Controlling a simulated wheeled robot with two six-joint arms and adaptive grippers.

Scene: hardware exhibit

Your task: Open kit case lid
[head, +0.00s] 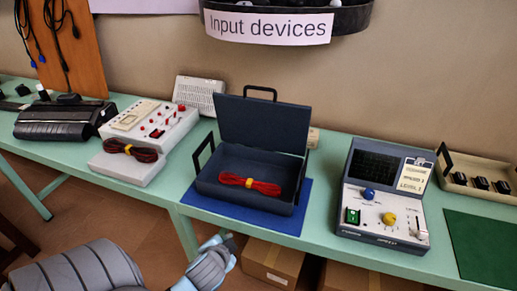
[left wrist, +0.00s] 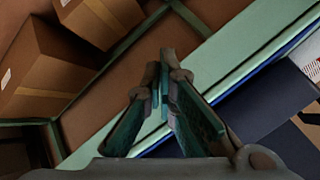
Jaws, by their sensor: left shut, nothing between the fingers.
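The dark grey-blue kit case (head: 245,197) stands on a blue mat (head: 200,208) on the green table, with its lid (head: 262,122) raised upright at the back. A handle (head: 260,90) tops the lid and another (head: 203,150) stands at the case's left side. Inside the case lies a bundle of red cable (head: 250,184) with a yellow tie. My left gripper (head: 228,242) is shut and empty, in front of the table edge and apart from the case. Its closed fingers show in the left wrist view (left wrist: 165,75). My right gripper is not in view.
A blue-grey control console (head: 383,205) stands right of the case, and an open tray (head: 480,175) lies beyond it. A white device (head: 150,130) with a dark red cable bundle (head: 130,151) is to the left. Cardboard boxes (head: 272,262) sit under the table (head: 320,205).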

